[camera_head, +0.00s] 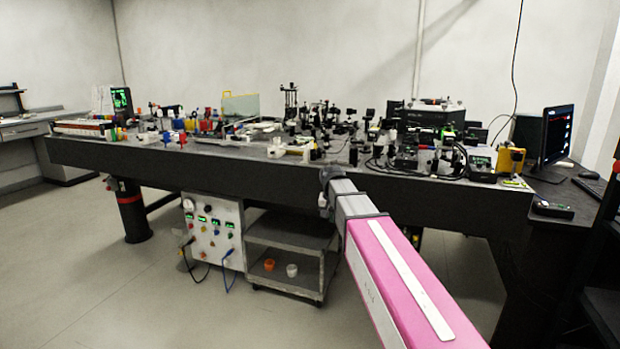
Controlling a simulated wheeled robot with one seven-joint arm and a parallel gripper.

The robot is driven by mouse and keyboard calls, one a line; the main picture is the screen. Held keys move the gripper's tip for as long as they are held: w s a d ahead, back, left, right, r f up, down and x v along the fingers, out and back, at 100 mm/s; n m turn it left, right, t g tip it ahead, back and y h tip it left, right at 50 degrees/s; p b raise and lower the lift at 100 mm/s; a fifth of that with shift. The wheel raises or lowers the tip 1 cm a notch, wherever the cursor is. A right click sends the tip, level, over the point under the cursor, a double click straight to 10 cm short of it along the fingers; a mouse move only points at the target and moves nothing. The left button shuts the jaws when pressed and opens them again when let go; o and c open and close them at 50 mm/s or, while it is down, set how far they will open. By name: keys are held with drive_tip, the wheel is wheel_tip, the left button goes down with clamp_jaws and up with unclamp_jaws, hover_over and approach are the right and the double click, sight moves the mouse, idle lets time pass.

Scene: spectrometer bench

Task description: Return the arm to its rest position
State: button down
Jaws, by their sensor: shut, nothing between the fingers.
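My arm reaches in from the bottom right, with a pink link that bears a white strip, then grey segments. Its far visible end is a grey joint in front of the near edge of the long dark optical table (240,178). I cannot make out any gripper fingers there, so my gripper is not seen. Nothing held shows at the arm's end.
Optics and mounts (330,125) crowd the tabletop. A monitor (556,133) stands at the right. Under the table are a white control box (213,232) with cables and a grey cart (290,237) with two small cups. The floor (90,260) at left is clear.

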drive_tip(key=s+d+f+n, duration=0.1)
drive_tip(key=s+d+f, duration=0.4)
drive_tip(key=s+f, duration=0.5)
drive_tip(key=s+d+f+g, duration=0.1)
drive_tip(key=s+d+f, duration=0.4)
drive_tip(key=s+f, duration=0.6)
drive_tip(key=shift+s+d+n+g+y, duration=0.2)
drive_tip(key=shift+s+n+g+y, duration=0.15)
drive_tip(key=shift+s, duration=0.25)
drive_tip(key=shift+f, duration=0.1)
